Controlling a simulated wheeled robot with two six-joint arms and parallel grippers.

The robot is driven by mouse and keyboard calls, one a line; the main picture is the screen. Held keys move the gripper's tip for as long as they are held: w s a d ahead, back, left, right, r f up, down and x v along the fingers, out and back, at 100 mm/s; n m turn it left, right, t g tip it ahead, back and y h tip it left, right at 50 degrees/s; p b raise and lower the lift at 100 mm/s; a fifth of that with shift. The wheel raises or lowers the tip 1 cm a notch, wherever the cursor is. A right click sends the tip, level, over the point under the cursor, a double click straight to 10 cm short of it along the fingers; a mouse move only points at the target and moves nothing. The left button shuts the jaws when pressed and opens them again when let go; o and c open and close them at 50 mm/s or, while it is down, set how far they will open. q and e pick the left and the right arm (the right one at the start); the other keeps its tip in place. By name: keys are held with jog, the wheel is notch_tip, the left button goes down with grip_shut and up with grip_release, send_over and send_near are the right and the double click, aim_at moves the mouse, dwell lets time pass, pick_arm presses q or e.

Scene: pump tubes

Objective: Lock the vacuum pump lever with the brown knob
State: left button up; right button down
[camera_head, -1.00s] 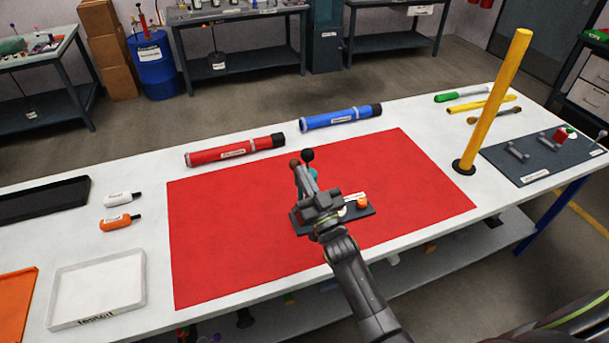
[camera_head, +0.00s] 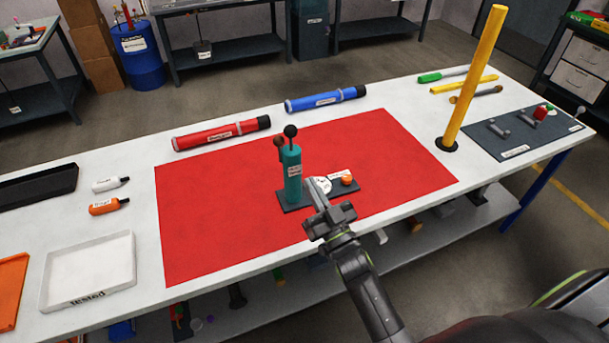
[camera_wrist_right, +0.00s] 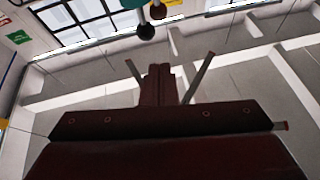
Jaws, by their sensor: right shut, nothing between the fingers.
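The vacuum pump is a teal upright cylinder (camera_head: 292,177) on a dark base plate (camera_head: 294,207), standing on the red mat (camera_head: 220,225). A brown knob (camera_head: 279,141) sits at its upper left, and a black knob (camera_head: 290,131) rises above its top. My left gripper is not in view.
An orange knob (camera_head: 347,180) sits on the base's right part. Red (camera_head: 222,134) and blue (camera_head: 325,99) tubes lie behind the mat. A yellow post (camera_head: 475,80) stands at right. A white tray (camera_head: 88,301) and two small bottles lie left. The mat's left side is clear.

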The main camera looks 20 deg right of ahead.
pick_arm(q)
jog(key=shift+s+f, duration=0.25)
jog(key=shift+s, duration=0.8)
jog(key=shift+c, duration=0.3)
pick_arm(e)
jog(key=shift+v, duration=0.75)
